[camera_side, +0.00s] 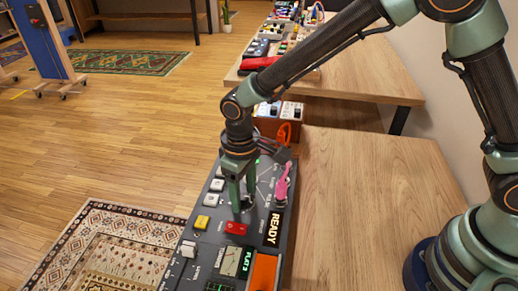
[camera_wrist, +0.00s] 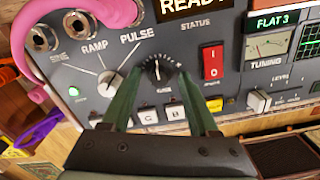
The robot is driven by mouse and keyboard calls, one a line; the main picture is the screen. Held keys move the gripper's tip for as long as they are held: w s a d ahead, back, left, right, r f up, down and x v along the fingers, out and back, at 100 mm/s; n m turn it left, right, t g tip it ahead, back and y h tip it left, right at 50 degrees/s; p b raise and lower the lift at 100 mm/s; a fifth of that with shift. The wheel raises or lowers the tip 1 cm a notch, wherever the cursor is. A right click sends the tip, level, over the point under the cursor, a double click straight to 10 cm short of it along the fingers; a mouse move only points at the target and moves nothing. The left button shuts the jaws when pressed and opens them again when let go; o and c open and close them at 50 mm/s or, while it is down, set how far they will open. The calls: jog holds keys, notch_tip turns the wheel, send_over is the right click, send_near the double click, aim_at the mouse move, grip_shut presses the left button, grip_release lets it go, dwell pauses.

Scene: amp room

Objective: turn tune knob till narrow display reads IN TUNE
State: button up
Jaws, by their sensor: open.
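The tune knob (camera_wrist: 158,70) is round and black with a pale pointer line and tick marks around it. My gripper (camera_wrist: 159,76) is open, with one green finger on each side of the knob; I cannot tell whether either touches it. In the side view my gripper (camera_side: 242,208) points down at the panel and hides the knob. The narrow display (camera_wrist: 273,20) reads FLAT 3 in green, above a needle meter (camera_wrist: 268,45) labelled TUNING. The narrow display also shows in the side view (camera_side: 248,262).
A red rocker switch (camera_wrist: 211,62) sits right of the knob. A selector knob (camera_wrist: 107,82) marked RAMP and PULSE is to its left. A pink cable (camera_wrist: 112,10) is plugged in nearby. The large display (camera_side: 272,228) reads READY. The wooden table (camera_side: 375,200) right of the panel is clear.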

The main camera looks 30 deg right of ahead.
grip_shut()
jog(key=shift+m, duration=0.4)
jog(key=m, duration=0.3)
jog(key=shift+a+m, duration=0.1)
jog(key=shift+m, duration=2.6)
grip_release()
